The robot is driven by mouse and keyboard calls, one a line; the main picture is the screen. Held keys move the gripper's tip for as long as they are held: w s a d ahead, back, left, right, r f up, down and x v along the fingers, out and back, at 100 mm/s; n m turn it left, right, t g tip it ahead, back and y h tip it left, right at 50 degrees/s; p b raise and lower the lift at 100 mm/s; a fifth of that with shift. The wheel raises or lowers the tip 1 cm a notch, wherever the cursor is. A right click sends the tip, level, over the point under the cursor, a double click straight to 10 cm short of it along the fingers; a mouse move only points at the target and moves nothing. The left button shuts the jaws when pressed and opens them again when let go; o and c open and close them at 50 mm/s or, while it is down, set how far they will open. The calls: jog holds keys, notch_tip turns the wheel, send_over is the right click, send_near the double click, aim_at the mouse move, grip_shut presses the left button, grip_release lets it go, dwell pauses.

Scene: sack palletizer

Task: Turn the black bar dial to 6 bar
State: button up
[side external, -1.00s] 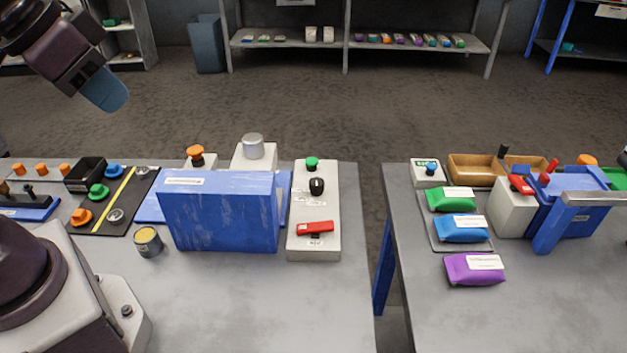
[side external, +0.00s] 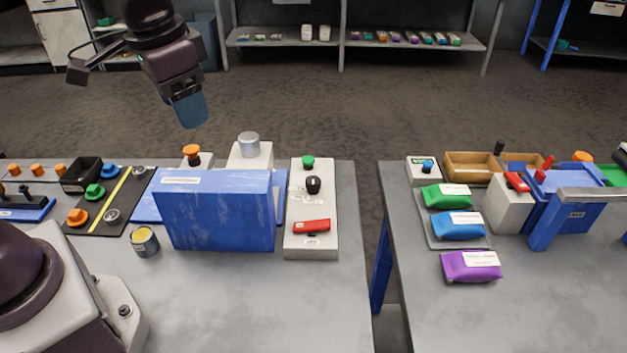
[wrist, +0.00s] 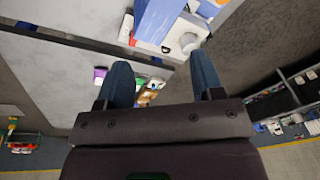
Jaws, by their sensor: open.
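The black dial (side external: 313,184) sits on a pale control box (side external: 311,246) on the left table, between a green button (side external: 308,162) and a red switch (side external: 311,226). Its scale and setting are too small to read. My gripper (side external: 190,112) is in the air behind and to the left of the box, well above table height and touching nothing. In the wrist view its two blue fingers (wrist: 162,78) stand wide apart with nothing between them. Part of the equipment shows beyond the fingertips there, but the dial cannot be made out clearly.
A tall blue box (side external: 219,212) stands left of the control box. Behind it are a grey cylinder on a pale housing (side external: 250,155) and an orange button (side external: 191,151). A small tin (side external: 145,243) stands front left. A gap separates the right table (side external: 420,310), which holds coloured sacks.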

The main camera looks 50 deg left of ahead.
jog(key=w+d+f+m+g, duration=0.1)
jog(key=w+f+m+g, duration=0.15)
jog(key=w+f, duration=0.5)
jog(key=m, duration=0.8)
send_near(313, 179)
jog(key=shift+n+t+h, duration=0.35)
jog(key=shift+h, duration=0.05)
jog(key=f, duration=1)
jog(key=shift+s+a+f, duration=0.3)
jog(key=shift+c, duration=0.2)
jog(key=c, duration=0.9)
